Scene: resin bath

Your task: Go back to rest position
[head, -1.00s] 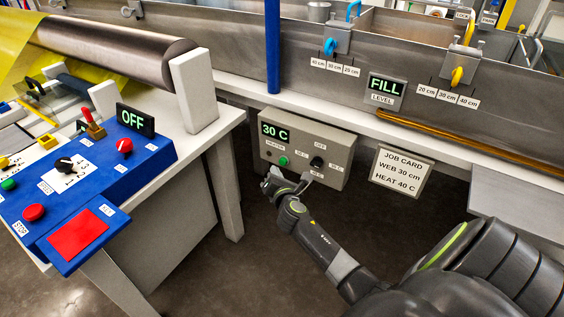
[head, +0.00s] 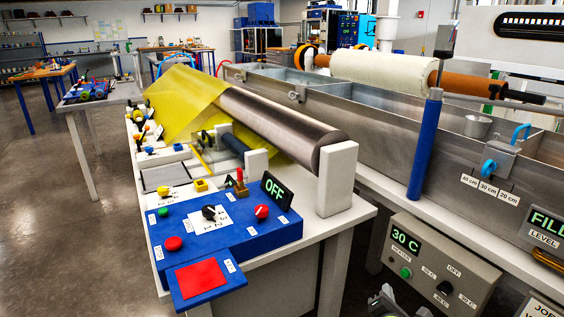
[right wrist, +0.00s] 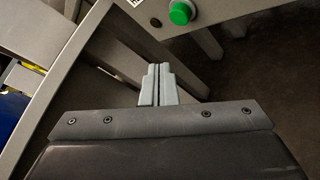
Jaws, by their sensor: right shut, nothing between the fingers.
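My right gripper (right wrist: 158,84) is shut and empty in the right wrist view, its two pale fingers together. In the head view a part of my right gripper (head: 388,298) shows at the bottom edge, below the grey heater box (head: 440,262). The box's display reads 30 C, and it has a green button (head: 405,272) and a black knob (head: 445,287). The green button also shows in the right wrist view (right wrist: 181,12), above and beyond the fingers, apart from them. My left gripper is not in view.
A white table carries a blue control panel (head: 225,228) with an OFF display (head: 277,190) and a red pad (head: 200,277). A dark roller (head: 285,125) with yellow film lies behind it. A metal bath (head: 400,130) runs along the right. Open floor (head: 80,230) lies at the left.

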